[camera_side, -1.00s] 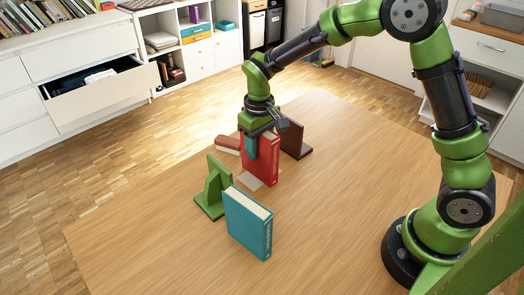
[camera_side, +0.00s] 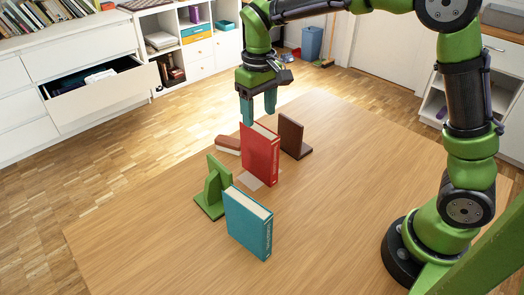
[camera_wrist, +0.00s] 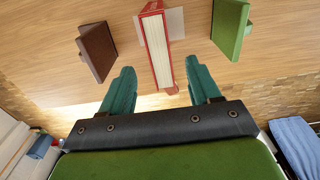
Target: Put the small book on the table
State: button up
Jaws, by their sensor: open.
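A red book (camera_side: 260,158) stands upright on the table (camera_side: 330,210). A larger-looking teal book (camera_side: 247,224) stands upright nearer the camera. A brownish-red book with pale pages (camera_side: 228,145) lies flat behind the red book. My gripper (camera_side: 258,112) is open and empty, above and behind the red book, with its teal fingers pointing down. In the wrist view the red book (camera_wrist: 156,45) shows its pale page edge, beyond and between the two open fingers (camera_wrist: 159,78), not held.
A green bookend (camera_side: 213,190) stands left of the red book and a brown bookend (camera_side: 293,136) right of it. A pale patch (camera_side: 251,183) lies under the red book. The table's right half is clear. An open drawer (camera_side: 100,90) is at the back left.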

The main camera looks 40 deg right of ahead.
jog(key=shift+r, duration=0.9)
jog(key=s+d+r+m+t, duration=0.1)
jog(key=s+t, duration=0.1)
jog(key=s, duration=0.4)
jog(key=s+d+r+m+t+y, duration=0.1)
jog(key=s+r+t, duration=0.1)
jog(key=s, duration=0.5)
jog(key=s+d+r+m+t+y, duration=0.1)
jog(key=s+m+t, duration=0.1)
jog(key=s, duration=0.4)
jog(key=shift+s+d+r+t, duration=0.2)
jog(key=shift+d+t, duration=0.15)
jog(key=shift+t, duration=0.25)
